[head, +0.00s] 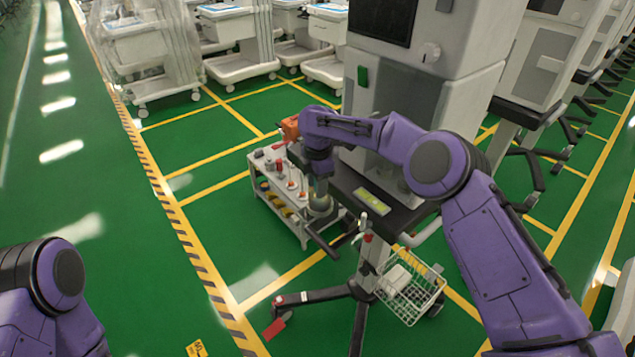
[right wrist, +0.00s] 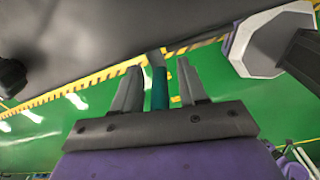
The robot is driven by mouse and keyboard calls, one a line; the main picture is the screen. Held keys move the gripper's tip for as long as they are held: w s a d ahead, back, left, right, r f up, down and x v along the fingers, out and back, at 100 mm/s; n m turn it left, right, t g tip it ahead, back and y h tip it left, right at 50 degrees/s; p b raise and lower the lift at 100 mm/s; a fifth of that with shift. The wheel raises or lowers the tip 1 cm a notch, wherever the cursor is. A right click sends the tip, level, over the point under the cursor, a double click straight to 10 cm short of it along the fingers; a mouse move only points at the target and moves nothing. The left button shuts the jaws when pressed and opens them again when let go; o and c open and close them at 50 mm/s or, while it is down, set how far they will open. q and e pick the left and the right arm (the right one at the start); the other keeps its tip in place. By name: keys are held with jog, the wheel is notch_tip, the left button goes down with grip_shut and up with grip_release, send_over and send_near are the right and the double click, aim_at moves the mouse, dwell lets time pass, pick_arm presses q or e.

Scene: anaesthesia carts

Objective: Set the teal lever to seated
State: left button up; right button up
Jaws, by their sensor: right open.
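The teal lever (right wrist: 159,90) shows in the right wrist view as a narrow teal bar. My right gripper (right wrist: 160,75) is open, with one finger on each side of the bar in that picture. A gap shows on both sides, wider on the right. I cannot tell how deep the lever sits between the fingers. In the head view my right arm reaches over to the anaesthesia machine (head: 425,95), at the left side of its dark worktop. The fingers and lever are not clear there. My left arm shows at the lower left, its gripper out of view.
A small white trolley (head: 300,228) with several items stands left of the machine. A wire basket (head: 410,300) hangs at its front. A grey surface (right wrist: 90,40) and a white faceted part (right wrist: 272,40) are near the right gripper. Green floor is free at left.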

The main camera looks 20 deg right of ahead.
grip_shut()
jog(key=t+b, duration=0.1)
jog(key=t+y+b, duration=0.1)
jog(key=shift+s+d+f+t, duration=0.15)
jog(key=shift+s+f+t, duration=0.15)
jog(key=shift+s, duration=0.05)
jog(key=t+y+b, duration=0.1)
jog(key=t+b, duration=0.1)
jog(key=s+t+b, duration=0.1)
jog(key=b, duration=0.2)
jog(key=shift+d+f+t+y, duration=0.15)
jog(key=shift+t+y, duration=0.25)
dwell(0.3)
